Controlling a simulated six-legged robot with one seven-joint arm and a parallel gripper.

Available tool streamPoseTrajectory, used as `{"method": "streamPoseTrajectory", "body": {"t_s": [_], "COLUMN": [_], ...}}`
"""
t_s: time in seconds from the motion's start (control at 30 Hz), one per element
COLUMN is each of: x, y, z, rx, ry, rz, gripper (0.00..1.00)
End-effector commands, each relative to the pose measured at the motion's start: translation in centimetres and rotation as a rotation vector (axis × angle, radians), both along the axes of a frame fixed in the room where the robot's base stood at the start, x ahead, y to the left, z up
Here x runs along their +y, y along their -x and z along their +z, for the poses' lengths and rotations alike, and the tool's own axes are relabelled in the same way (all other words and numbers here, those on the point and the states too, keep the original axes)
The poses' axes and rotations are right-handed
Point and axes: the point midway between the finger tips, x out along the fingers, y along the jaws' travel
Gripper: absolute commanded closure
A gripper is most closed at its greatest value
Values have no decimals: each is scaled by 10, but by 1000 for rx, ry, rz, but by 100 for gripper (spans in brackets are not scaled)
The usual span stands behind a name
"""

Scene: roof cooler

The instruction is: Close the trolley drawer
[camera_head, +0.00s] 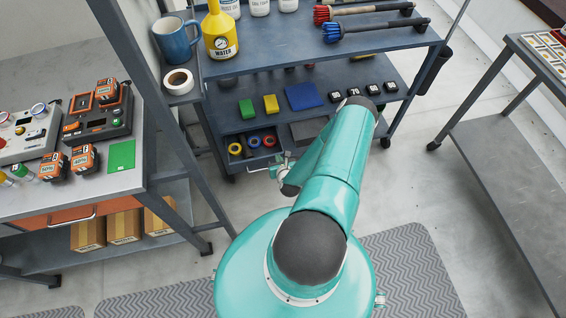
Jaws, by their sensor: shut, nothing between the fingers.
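The trolley drawer (231,162) stands open under the lower shelf of the dark blue-grey trolley (215,70). Rolls of yellow, blue and red tape (254,142) lie in it. My teal arm covers the right part of the drawer. My gripper (281,160) shows small at the left of my arm, close to the front of the drawer. It is shut and empty. I cannot tell whether it touches the drawer front or its handle.
A workbench (125,182) is at left, a grey table (500,170) at right. Clear floor (420,190) lies between trolley and right table.

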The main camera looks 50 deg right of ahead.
Motion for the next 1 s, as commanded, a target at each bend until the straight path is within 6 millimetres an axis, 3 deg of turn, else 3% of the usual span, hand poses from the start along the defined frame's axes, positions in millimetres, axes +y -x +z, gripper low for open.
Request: {"method": "streamPoseTrajectory", "body": {"t_s": [0.27,0.63,1.0], "x": [-8,-43,-57], "y": [-28,-80,-98], "z": [0,0,0], "rx": [-2,-2,-1], "ry": [2,1,1], "rz": [0,0,0], "gripper": [100,100,100]}}
